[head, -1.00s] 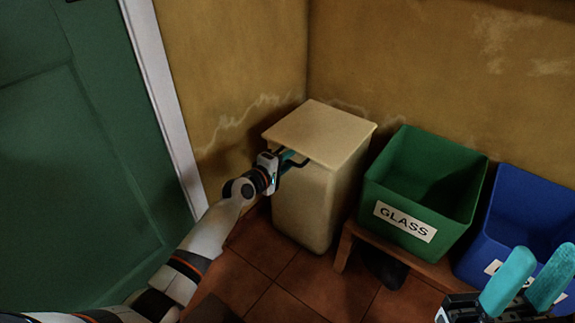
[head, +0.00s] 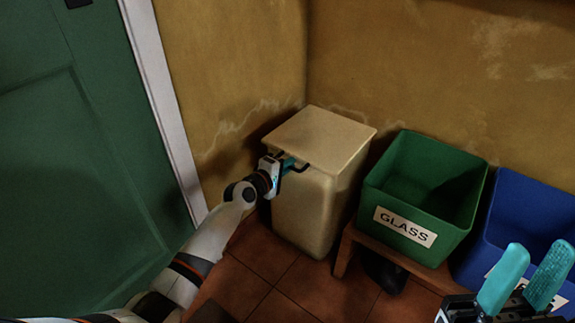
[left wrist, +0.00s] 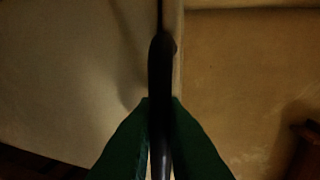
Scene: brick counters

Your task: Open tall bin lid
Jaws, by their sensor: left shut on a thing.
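The tall cream bin (head: 312,207) stands in the corner, with its flat lid (head: 318,135) lying closed on top. A dark bar handle (head: 302,168) sits at the lid's front edge. My left gripper (head: 288,165) is at that edge, shut on the handle. In the left wrist view, the dark handle (left wrist: 160,75) runs between the two green fingers (left wrist: 160,125). The gripper partly hides the handle in the head view. My right gripper (head: 541,254) is at the lower right, its teal fingers apart, empty.
A green bin labelled GLASS (head: 404,229) and a blue bin (head: 477,256) stand on a low wooden bench (head: 343,251) right of the cream bin. A green door (head: 80,190) is at the left. Tiled floor (head: 285,285) lies open in front.

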